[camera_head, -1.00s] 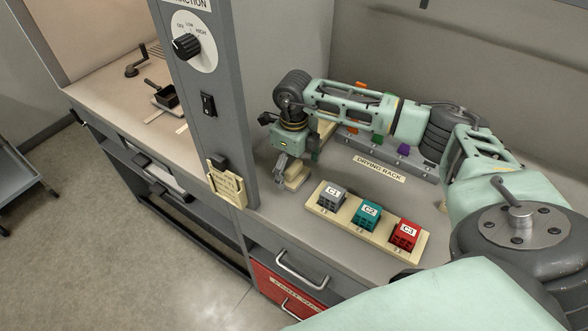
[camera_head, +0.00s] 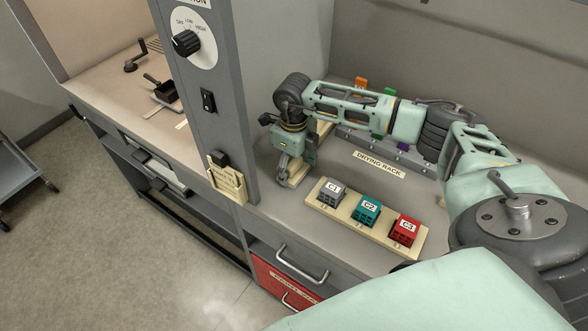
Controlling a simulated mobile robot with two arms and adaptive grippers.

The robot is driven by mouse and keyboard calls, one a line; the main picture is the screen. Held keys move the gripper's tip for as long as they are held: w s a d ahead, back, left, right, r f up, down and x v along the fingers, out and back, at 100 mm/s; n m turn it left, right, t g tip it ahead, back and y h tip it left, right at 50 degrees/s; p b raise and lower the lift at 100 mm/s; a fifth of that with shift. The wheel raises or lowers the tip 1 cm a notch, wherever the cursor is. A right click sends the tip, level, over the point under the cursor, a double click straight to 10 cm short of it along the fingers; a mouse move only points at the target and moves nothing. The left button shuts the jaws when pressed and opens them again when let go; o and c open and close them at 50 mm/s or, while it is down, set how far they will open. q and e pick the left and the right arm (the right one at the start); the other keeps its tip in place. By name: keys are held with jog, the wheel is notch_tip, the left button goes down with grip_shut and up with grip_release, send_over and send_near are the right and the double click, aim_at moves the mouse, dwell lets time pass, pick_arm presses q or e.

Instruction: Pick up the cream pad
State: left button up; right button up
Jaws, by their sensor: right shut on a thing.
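The cream pad (camera_head: 297,178) is a small pale block at the left end of the counter, just behind the grey C1 cube. My right gripper (camera_head: 288,176) points down at it and is shut on it, with the fingers covering part of its left side. I cannot tell whether the pad touches the counter. My left gripper is not in view.
A cream tray (camera_head: 348,220) with cubes C1 (camera_head: 332,191), C2 (camera_head: 366,211) and C3 (camera_head: 404,230) lies close in front. The drying rack (camera_head: 380,147) stands behind. A grey post (camera_head: 218,110) with a knob rises left of the gripper.

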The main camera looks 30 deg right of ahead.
aim_at(294, 162)
jog(key=shift+r+b, duration=0.4)
jog(key=shift+r, duration=0.05)
notch_tip(294, 162, up, 3)
jog(key=shift+b, duration=0.75)
jog(key=s+a+r+b, duration=0.1)
jog(key=s+r+b, duration=0.2)
jog(key=s+r, duration=0.4)
jog(key=shift+s+a, duration=0.35)
jog(key=shift+s, duration=1.95)
jog(key=o, duration=0.5)
jog(key=c, duration=0.4)
jog(key=shift+o, duration=0.2)
